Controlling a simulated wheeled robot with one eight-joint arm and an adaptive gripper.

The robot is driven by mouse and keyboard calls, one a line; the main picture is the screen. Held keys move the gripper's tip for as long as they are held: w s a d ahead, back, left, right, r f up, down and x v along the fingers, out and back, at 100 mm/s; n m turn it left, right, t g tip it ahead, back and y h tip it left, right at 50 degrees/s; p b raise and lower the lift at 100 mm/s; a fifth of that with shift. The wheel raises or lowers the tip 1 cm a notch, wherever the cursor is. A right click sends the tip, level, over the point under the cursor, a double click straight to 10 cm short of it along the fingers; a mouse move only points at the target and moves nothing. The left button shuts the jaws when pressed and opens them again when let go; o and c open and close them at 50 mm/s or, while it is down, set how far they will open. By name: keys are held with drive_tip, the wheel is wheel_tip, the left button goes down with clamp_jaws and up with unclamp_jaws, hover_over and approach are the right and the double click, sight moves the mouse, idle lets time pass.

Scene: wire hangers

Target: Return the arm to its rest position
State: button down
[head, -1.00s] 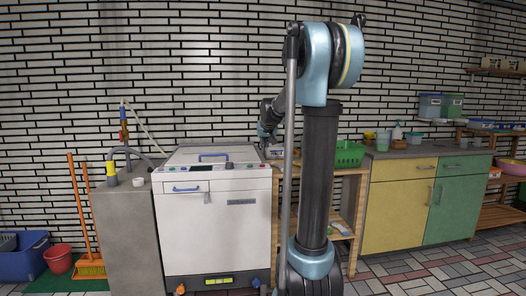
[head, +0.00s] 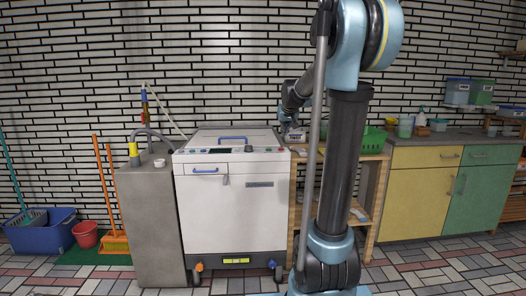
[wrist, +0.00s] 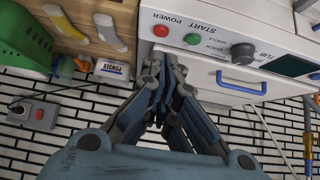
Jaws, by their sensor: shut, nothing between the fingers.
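My arm (head: 348,150) stands upright at the right of centre in the head view, bent over at the top towards the back. My gripper (wrist: 164,62) shows in the wrist view with its fingers together and nothing between them. It is beside the front panel of the white washing machine (wrist: 215,30), near the red and green buttons; I cannot tell whether it touches.
A green basket (head: 372,140) sits on the shelf. A concrete block with a tap (head: 150,220) stands left of the washer. Yellow and green cabinets (head: 425,195) are at the right. A broom (head: 112,200), red bucket (head: 86,235) and blue tub (head: 42,235) are at the left. Tiled floor lies in front.

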drive_tip(key=s+f+g, duration=0.2)
drive_tip(key=s+f, duration=0.6)
drive_tip(key=s, duration=0.7)
drive_tip(key=s+f+g, duration=0.2)
drive_tip(key=s+f, duration=0.6)
drive_tip(key=s, duration=0.8)
drive_tip(key=s+f+g, duration=0.2)
drive_tip(key=s+f, duration=0.6)
drive_tip(key=s, duration=0.7)
drive_tip(key=shift+s+d+f, duration=0.15)
drive_tip(key=shift+d+f, duration=0.05)
drive_tip(key=shift+f, duration=0.15)
drive_tip(key=shift+w+f+g, duration=0.2)
drive_tip(key=shift+w+g, duration=0.1)
drive_tip(key=shift+w, duration=0.2)
